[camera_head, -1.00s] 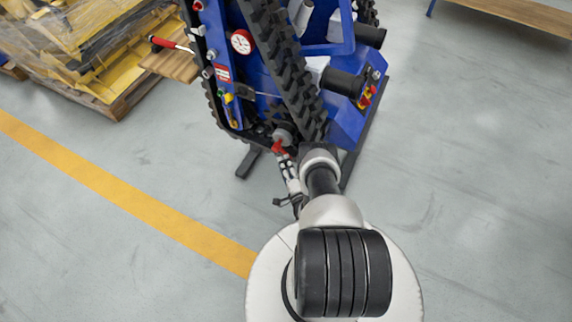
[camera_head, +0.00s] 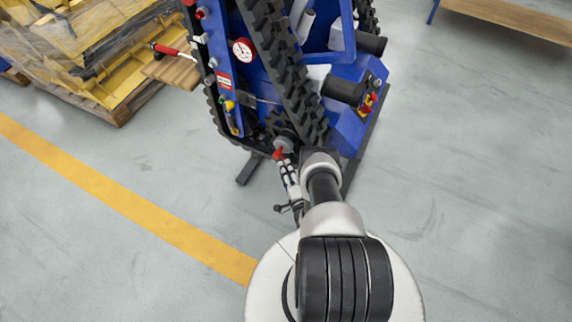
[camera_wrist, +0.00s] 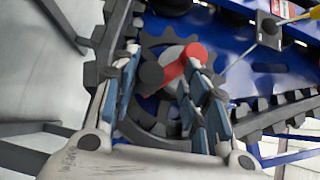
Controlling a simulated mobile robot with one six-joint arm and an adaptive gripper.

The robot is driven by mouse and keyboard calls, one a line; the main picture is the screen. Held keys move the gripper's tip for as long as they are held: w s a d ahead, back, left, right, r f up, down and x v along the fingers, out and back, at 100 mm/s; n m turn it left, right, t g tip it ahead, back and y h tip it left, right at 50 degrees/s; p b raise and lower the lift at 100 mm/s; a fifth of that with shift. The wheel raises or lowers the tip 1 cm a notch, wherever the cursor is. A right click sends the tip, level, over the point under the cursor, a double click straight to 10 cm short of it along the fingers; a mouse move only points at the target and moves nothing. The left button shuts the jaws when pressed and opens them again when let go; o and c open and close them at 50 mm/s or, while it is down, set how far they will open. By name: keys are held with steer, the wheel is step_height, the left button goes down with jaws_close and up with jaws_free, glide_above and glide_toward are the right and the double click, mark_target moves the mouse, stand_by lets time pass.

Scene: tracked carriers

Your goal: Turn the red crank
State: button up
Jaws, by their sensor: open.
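The red crank (camera_head: 278,153) is low at the near end of the blue tracked carrier (camera_head: 352,128), beside the black track. In the wrist view, the red crank (camera_wrist: 186,62) shows a rounded red arm in front of a dark toothed sprocket (camera_wrist: 160,45), with a dark round knob-like end at its left. My gripper (camera_wrist: 163,82) is open, its fingers on either side of the crank's lower part. I cannot tell whether they touch it. In the head view my gripper (camera_head: 287,170) is just below the crank, partly hidden by my arm.
Black track (camera_head: 285,75) runs close beside the crank. A gauge (camera_head: 243,50) and a red-handled lever (camera_head: 167,49) are higher on the carrier. A wrapped pallet (camera_head: 120,112) stands at left, a wooden bench (camera_head: 510,17) at upper right. Floor at right is clear.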

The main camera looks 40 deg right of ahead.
step_height(320, 180, up, 9)
steer(key=shift+w+r, duration=0.1)
stand_by(0.3)
steer(key=shift+r, duration=0.15)
